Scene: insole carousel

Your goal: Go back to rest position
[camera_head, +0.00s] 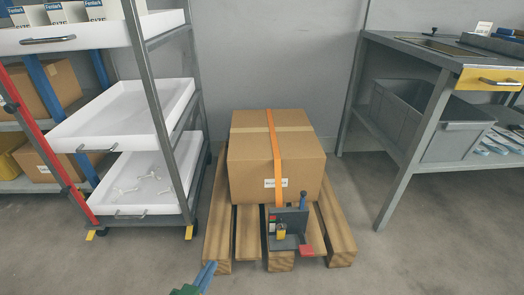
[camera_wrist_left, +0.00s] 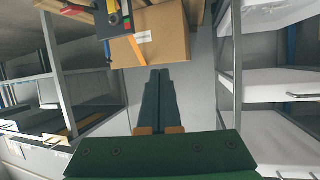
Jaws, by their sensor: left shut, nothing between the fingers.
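My left gripper (camera_wrist_left: 158,75) shows in the left wrist view, its two dark green fingers together with nothing between them. In the head view, a blue and green part of my left arm (camera_head: 200,279) shows at the bottom edge, left of centre. The gripper is apart from the furniture around it. My right gripper is in neither view.
A shelf rack with white trays (camera_head: 120,115) stands left. A metal workbench (camera_head: 420,130) with a grey bin (camera_head: 430,125) stands right.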

